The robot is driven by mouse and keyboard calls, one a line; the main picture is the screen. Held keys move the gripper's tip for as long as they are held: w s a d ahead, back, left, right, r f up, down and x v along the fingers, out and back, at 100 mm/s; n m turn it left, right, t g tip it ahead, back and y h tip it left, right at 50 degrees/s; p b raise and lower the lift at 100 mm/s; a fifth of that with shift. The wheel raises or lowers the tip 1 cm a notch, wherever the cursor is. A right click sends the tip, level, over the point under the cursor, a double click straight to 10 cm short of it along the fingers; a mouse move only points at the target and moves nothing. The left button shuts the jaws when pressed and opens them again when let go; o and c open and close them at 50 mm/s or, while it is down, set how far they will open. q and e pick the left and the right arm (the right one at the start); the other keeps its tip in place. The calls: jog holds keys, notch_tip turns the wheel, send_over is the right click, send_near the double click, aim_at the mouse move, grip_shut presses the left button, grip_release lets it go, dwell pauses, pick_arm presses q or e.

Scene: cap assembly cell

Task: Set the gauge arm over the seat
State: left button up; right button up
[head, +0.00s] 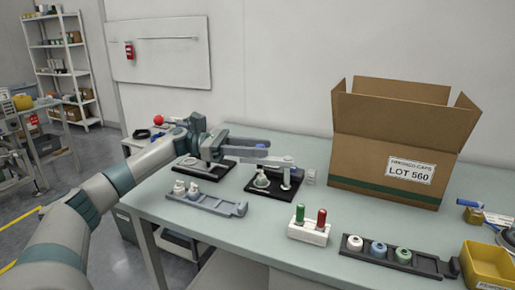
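The gauge fixture stands on a black base (254,192) in the middle of the table. Its pale, cone-shaped seat (262,181) is at the left and an upright post (286,178) at the right. A dark gauge arm (276,163) with a blue part lies at the top, behind the seat; its exact swing position is hard to tell. My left gripper (255,148) reaches in from the left, above and behind the fixture's left side. Its fingers overlap grey parts behind them, so I cannot tell its opening or any contact. My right gripper is out of view.
A second device on a black base (187,171) stands left of the fixture. A grey rack (222,206) with pale caps lies in front. A block with green and red pegs (308,233), a dark cap tray (425,262), a yellow bin (487,264) and a carton (385,135) occupy the right.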

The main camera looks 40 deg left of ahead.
pick_arm(q)
jog(key=shift+a, duration=0.1)
